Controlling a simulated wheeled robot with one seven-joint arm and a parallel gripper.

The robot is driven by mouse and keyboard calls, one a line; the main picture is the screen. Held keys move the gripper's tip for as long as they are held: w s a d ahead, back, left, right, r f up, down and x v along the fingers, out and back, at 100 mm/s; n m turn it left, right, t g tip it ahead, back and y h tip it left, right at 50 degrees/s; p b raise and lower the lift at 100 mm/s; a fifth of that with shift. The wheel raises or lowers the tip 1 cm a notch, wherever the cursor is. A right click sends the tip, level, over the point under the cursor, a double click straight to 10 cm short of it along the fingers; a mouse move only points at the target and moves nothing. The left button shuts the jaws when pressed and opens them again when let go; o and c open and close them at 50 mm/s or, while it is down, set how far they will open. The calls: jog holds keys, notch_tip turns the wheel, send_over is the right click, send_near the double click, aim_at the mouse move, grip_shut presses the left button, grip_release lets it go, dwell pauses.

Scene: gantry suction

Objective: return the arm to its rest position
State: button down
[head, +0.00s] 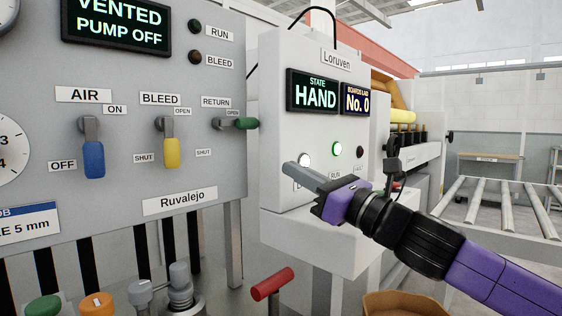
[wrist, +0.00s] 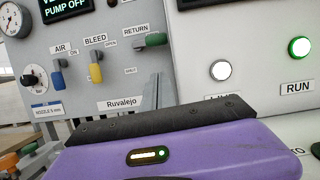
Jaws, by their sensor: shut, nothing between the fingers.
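My gripper (head: 292,168) is shut and empty. Its grey fingers reach toward the front of the white Loruven box (head: 275,120), beside a lit white button (head: 304,160); I cannot tell whether they touch the box. My purple and black arm runs from there to the lower right. In the wrist view the lit white button (wrist: 221,70) and the green-lit RUN button (wrist: 300,47) are on the white box ahead. The Loruven screen (head: 313,93) reads STATE HAND.
A grey Ruvalejo panel (head: 205,170) stands left, with a blue AIR handle (head: 93,160), a yellow BLEED handle (head: 171,152) and a green RETURN handle (head: 246,123). A red-topped lever (head: 272,283) rises below. A roller conveyor (head: 495,215) lies right.

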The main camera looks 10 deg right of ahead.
jog(key=shift+s+d+f, duration=0.25)
jog(key=shift+s+d, duration=0.1)
jog(key=shift+s, duration=0.1)
